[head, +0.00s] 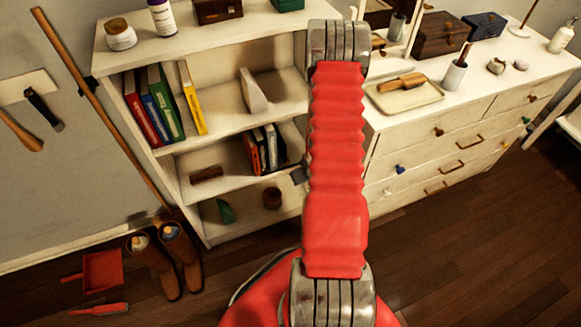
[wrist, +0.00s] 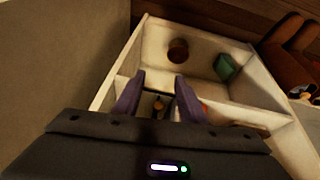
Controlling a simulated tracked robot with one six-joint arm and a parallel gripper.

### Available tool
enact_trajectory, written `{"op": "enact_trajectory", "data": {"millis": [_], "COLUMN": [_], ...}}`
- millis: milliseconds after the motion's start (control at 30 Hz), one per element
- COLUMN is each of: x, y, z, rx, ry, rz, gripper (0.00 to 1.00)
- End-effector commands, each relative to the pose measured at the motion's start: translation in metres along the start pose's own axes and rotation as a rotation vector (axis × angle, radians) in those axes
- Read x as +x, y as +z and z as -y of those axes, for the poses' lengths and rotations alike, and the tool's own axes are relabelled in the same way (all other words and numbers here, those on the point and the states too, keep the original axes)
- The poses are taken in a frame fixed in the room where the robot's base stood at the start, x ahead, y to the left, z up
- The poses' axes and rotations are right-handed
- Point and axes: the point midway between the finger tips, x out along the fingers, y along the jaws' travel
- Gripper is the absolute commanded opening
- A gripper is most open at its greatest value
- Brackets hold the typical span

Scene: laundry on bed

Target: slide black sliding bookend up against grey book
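In the wrist view my gripper (wrist: 158,100) has its two purple fingers spread apart. Between them shows a dark thing with a small tan knob (wrist: 157,103), perhaps the black sliding bookend; I cannot tell whether the fingers touch it. In the head view my red arm hides most of the gripper. A short row of books stands on the middle shelf just left of the arm, with orange-red, dark and pale spines. A dark grey spine (head: 259,149) in it may be the grey book. The right end of that shelf is hidden behind the arm.
The white shelf unit (head: 230,65) also holds upright coloured books (head: 160,108), a pale bookend (head: 252,93) and a brown block (head: 206,174). Below are a green thing (head: 226,211) and a brown cylinder (head: 271,198).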

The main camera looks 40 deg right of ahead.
Motion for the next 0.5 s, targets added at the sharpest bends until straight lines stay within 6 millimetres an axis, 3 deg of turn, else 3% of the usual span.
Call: {"op": "enact_trajectory", "data": {"millis": [500], "x": [-0.119], "y": [-0.088], "z": [0.039], "rx": [-0.059], "ry": [0.043], "rz": [0.028], "gripper": [0.38]}}
